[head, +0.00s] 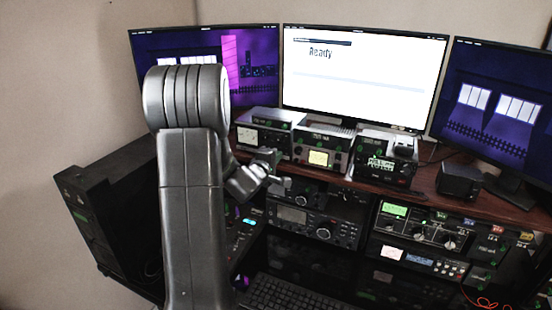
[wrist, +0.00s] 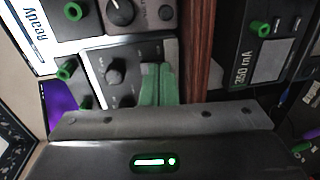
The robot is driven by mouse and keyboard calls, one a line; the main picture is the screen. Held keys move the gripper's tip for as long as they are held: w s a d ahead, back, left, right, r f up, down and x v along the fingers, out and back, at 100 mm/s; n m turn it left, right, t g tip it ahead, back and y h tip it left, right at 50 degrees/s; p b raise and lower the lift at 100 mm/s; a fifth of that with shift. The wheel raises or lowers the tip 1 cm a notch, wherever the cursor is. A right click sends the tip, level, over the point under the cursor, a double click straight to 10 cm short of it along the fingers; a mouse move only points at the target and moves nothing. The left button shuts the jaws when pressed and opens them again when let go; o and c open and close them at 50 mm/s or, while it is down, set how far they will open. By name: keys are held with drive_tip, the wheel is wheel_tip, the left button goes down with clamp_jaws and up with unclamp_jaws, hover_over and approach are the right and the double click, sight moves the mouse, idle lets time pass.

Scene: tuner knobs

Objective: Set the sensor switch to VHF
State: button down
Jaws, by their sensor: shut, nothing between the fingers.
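The sensor switch's label is too small to read. I cannot tell which is the sensor switch. My gripper (head: 282,184) is in front of the shelf edge. Its green fingers (wrist: 157,85) are shut and empty, in front of the box face beside the knobs. They hide part of that face; contact cannot be told.
More boxes stand to the right on the wooden shelf (head: 425,185), below several monitors. Radios (head: 310,220) sit under the shelf. A keyboard (head: 290,295) lies low in front. The shelf's edge (wrist: 197,60) runs close by my fingers.

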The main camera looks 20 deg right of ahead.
drive_tip(key=b, duration=0.2)
drive_tip(key=h+b, duration=0.1)
drive_tip(key=b, duration=0.1)
drive_tip(key=shift+w+d+f+t, duration=0.15)
drive_tip(key=shift+f+t, duration=0.2)
drive_tip(key=shift+t, duration=0.05)
drive_tip(key=shift+r, duration=0.15)
